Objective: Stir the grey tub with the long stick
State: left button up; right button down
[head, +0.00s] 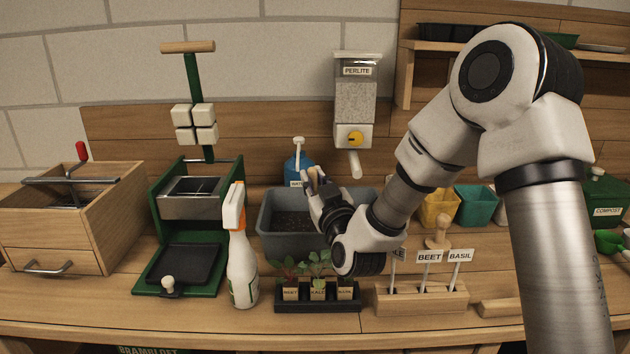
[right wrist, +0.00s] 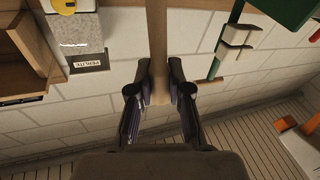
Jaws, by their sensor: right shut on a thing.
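The grey tub (head: 265,228) stands in the middle of the bench with dark soil inside. My right gripper (head: 318,190) reaches in over the tub and hides part of its right side. In the right wrist view my right gripper (right wrist: 156,88) is shut on the long wooden stick (right wrist: 157,38), which runs from between the fingertips to the top edge. In the head view the stick is mostly hidden, and I cannot tell whether its end touches the soil. My left gripper is not in view.
A white spray bottle (head: 242,265) and a black seedling tray (head: 318,302) stand in front of the tub. A blue bottle (head: 298,168) and the perlite dispenser (head: 356,95) are behind it. A green press (head: 165,225) stands left, a wooden label holder (head: 422,300) right.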

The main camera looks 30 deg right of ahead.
notch_tip(320, 180, up, 14)
jog(key=p, duration=1)
jog(key=shift+r, duration=0.25)
jog(key=shift+f, duration=0.1)
